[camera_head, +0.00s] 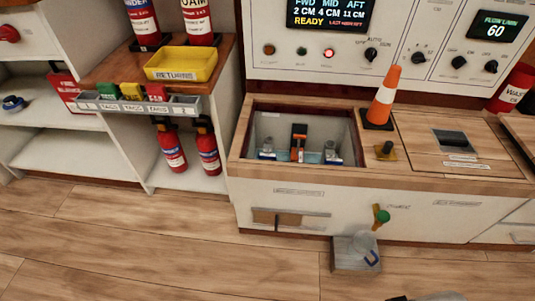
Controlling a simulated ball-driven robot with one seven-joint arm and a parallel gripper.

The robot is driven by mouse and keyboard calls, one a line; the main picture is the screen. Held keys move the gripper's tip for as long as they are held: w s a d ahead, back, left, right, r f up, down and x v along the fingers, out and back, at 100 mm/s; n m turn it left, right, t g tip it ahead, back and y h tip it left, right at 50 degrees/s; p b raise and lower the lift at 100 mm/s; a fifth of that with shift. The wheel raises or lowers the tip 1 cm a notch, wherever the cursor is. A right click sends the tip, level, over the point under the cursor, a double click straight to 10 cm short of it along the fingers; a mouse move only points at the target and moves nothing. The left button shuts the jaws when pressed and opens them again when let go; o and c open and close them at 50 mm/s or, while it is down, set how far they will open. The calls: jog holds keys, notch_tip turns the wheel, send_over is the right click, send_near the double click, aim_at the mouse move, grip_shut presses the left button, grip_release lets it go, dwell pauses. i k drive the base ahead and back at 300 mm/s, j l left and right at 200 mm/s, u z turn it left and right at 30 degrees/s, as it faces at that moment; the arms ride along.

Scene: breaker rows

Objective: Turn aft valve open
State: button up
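An open, wood-rimmed bay (238,143) in the counter holds several fittings. A dark upright piece with an orange part (298,150) stands in its middle. Small grey and blue fittings stand at its left (267,148) and right (332,152). I cannot read which of them is the aft valve. A green-knobbed lever (381,216) sticks out of the cabinet front, above a grey block (356,254) on the floor. A yellow-based dark knob (386,150) sits on the counter. My gripper's fingers do not show; only a pale and dark shape, perhaps part of my arm, shows at the bottom edge.
An orange cone (384,98) stands on the counter beside the bay's right rim. A closed hatch lid (415,135) lies to its right. The wall display (329,14) reads FWD 2, MID 4, AFT 11 cm, READY. Red extinguishers (171,147) stand at left. The floor in front is mostly clear.

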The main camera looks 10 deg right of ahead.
aim_at(327, 162)
jog(key=i+j+z, duration=0.35)
jog(key=i+j, duration=0.15)
jog(key=j, duration=0.3)
jog(key=i+j+z, duration=0.15)
jog(key=j, duration=0.25)
